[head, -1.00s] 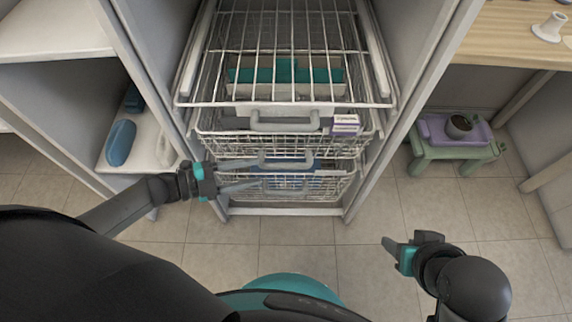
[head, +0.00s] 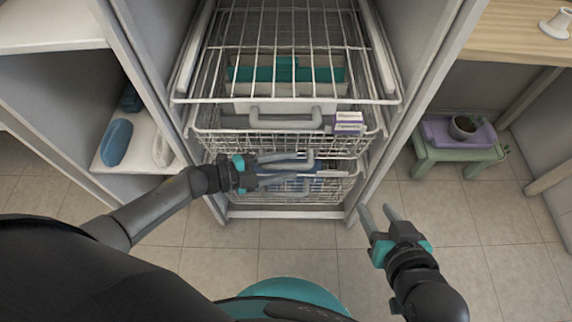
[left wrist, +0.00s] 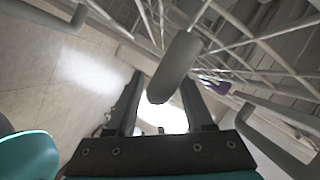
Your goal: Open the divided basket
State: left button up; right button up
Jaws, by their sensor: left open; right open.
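Wire baskets are stacked in the grey cabinet in the head view. The upper wire basket (head: 215,135) holds teal and white upright pieces and small white-purple boxes, and has a grey handle (head: 285,122). Below it is a lower basket (head: 335,188) with blue contents; a grey handle (head: 309,158) shows at its front. My left gripper (head: 284,168) is open at the lower handles. In the left wrist view a grey handle bar (left wrist: 178,68) shows between its fingers, with no visible grip. My right gripper (head: 378,209) is open and empty, right of the baskets.
A wire rack (head: 285,50) lies above the baskets. Cabinet side panels (head: 425,100) flank them. A green stool (head: 455,155) with a purple tray and pot stands right. A left shelf holds a blue item (head: 116,142). The tiled floor (head: 300,235) in front is clear.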

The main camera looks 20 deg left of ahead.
pick_arm(q)
jog(key=shift+w+d, duration=0.1)
grip_shut()
dwell(0.5)
dwell(1.0)
